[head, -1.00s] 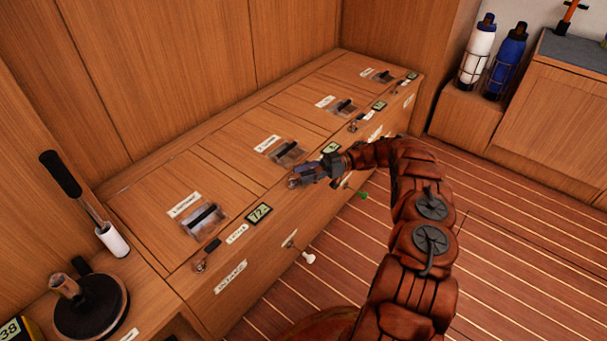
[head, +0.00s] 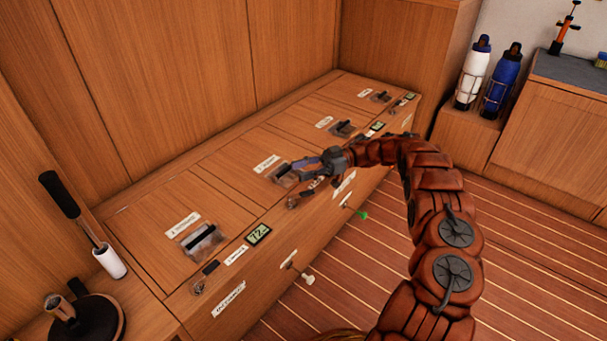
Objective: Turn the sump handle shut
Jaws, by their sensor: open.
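A row of similar stations runs along the wooden bench top, each with a black-handled fitting and a white label. The labels are too small to read surely, so I cannot tell which handle is the sump one. The nearest fitting (head: 202,240) has its black bar lying across a clear box. The second fitting (head: 283,175) is partly behind my gripper. My gripper (head: 303,174) is open, its fingers pointing left above the front edge of the second station. A small metal lever (head: 293,201) shows just below the fingers. Whether the fingers touch anything is unclear.
Near left are a black-gripped lever (head: 62,198) and a round black base (head: 88,318). A small lever (head: 206,275) and a display (head: 258,234) sit at the front edge. Striped floor is clear at right.

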